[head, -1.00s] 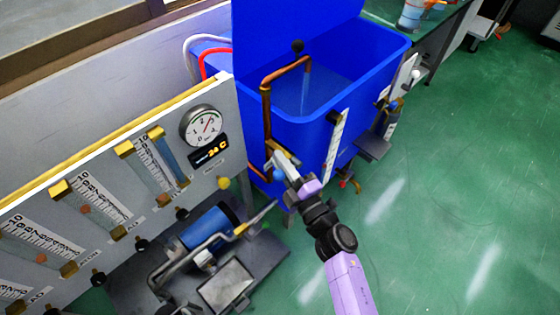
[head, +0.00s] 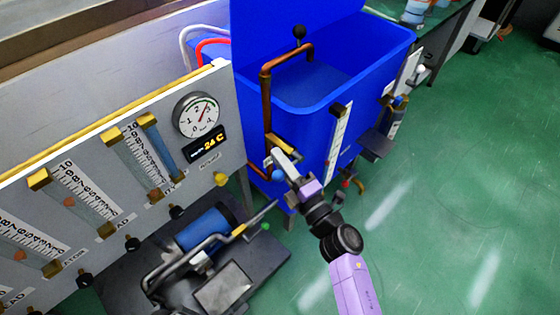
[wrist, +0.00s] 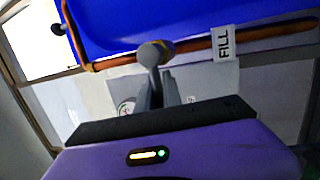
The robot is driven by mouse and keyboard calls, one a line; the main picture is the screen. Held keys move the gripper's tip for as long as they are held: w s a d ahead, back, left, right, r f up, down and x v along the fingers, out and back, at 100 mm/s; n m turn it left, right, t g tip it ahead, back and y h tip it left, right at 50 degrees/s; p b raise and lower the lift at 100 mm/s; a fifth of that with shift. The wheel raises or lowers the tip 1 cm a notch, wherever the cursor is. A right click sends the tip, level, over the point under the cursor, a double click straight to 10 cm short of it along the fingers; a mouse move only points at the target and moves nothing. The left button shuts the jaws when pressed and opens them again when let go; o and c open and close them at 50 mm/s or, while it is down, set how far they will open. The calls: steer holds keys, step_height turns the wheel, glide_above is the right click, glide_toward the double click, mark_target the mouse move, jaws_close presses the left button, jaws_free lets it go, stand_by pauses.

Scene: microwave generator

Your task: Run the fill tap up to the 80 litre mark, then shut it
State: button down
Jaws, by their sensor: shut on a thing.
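The blue tank (head: 350,90) stands at the centre of the head view with water inside. A copper fill pipe (head: 266,105) rises at its near left corner and bends over the rim; no stream shows at its spout. My gripper (head: 280,158) is at the tap low on this pipe. In the wrist view, my gripper (wrist: 159,88) is shut on the tap handle (wrist: 154,54), beside a white FILL label (wrist: 223,43). The white level scale (head: 340,140) on the tank front is too small to read. The fingers partly hide the tap.
A grey panel with flow tubes, a round gauge (head: 200,115) and a 24 C display (head: 205,146) stands at left. A blue pump (head: 208,228) sits on a dark base in front. Other valves (head: 385,125) are right of the scale. Green floor is clear at right.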

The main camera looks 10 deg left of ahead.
steer(key=shift+s+a+f, duration=0.1)
steer(key=shift+s+a, duration=0.05)
steer(key=shift+a, duration=0.05)
steer(key=c, duration=1.5)
jaws_free()
steer(key=shift+d, duration=0.1)
steer(key=v, duration=0.7)
steer(key=shift+s+d+p, duration=0.2)
steer(key=shift+s+p, duration=0.05)
steer(key=shift+p, duration=0.15)
